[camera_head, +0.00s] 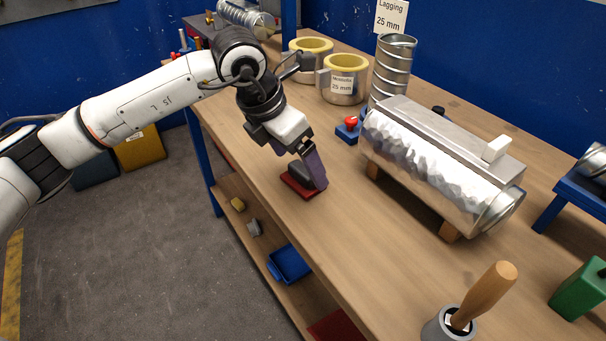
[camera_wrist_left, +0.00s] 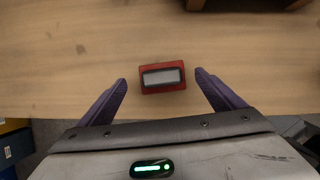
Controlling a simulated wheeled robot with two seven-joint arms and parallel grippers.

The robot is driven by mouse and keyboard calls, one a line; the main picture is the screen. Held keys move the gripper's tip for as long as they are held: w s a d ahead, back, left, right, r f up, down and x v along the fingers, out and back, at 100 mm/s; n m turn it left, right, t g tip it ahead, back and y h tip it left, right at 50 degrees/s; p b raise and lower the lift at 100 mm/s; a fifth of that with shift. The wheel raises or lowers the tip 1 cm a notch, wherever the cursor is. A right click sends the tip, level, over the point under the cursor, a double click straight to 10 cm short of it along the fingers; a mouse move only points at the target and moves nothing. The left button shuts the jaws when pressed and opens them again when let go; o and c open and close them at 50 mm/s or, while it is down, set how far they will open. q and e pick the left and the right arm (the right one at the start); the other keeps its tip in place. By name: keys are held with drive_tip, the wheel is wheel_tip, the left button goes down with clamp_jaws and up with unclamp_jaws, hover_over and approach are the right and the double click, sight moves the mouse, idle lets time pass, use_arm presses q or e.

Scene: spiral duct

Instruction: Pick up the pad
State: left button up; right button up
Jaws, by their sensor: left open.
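The pad (camera_head: 290,184) is a small red block with a dark grey top, lying flat on the wooden bench near its front edge. In the left wrist view the pad (camera_wrist_left: 147,86) shows whole, with a pale grey top, between and slightly beyond the two purple fingertips. My left gripper (camera_head: 302,168) is open and points down over the pad, one finger partly hiding it in the head view. The fingers (camera_wrist_left: 161,79) show a gap on both sides of the pad. Whether they reach its height is unclear. My right gripper is not in view.
A silver foil-wrapped duct (camera_head: 420,165) rests on wooden supports to the right. A red-knobbed blue device (camera_head: 348,130) stands behind the pad. A wooden-handled tool (camera_head: 485,295) stands in a grey holder at the front. Bench around the pad is clear.

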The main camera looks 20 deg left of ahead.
sight(303, 168)
use_arm(q)
drive_tip(key=x, duration=0.3)
drive_tip(key=shift+d+f, duration=0.15)
drive_tip(key=shift+c, duration=0.2)
drive_tip(key=c, duration=1.1)
drive_tip(key=shift+c, duration=0.2)
wheel_tip(303, 168, up, 10)
drive_tip(key=shift+r+b, duration=0.1)
drive_tip(key=shift+b, duration=0.25)
